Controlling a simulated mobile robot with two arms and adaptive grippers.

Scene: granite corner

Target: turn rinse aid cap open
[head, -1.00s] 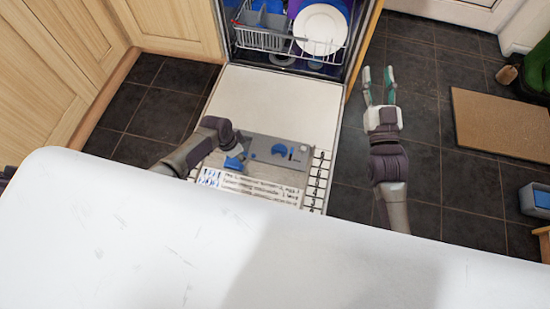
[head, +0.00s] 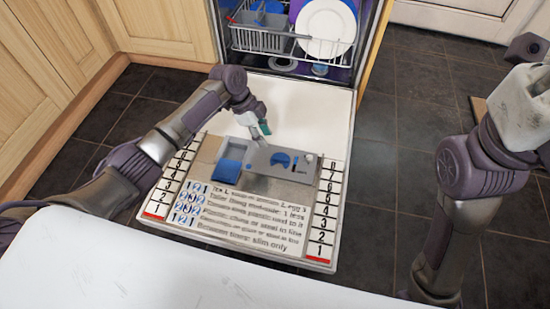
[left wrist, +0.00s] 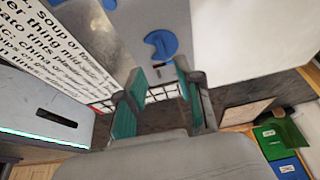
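The dispenser panel (head: 258,172) lies in the open dishwasher door. Its round blue cap (head: 281,159) has a notched shape and also shows in the left wrist view (left wrist: 162,44). A blue compartment (head: 231,165) sits to its left. My left gripper (head: 262,128) hangs over the door just beyond the cap in the head view. In the left wrist view its two teal fingers (left wrist: 156,90) are apart with nothing between them, and the cap is past their tips, not touched. My right arm is at the right edge of the head view; its fingers do not show.
The door (head: 300,112) has printed text and number strips near its front edge. A rack with plates (head: 326,28) stands inside the dishwasher. A white surface (head: 150,260) fills the foreground.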

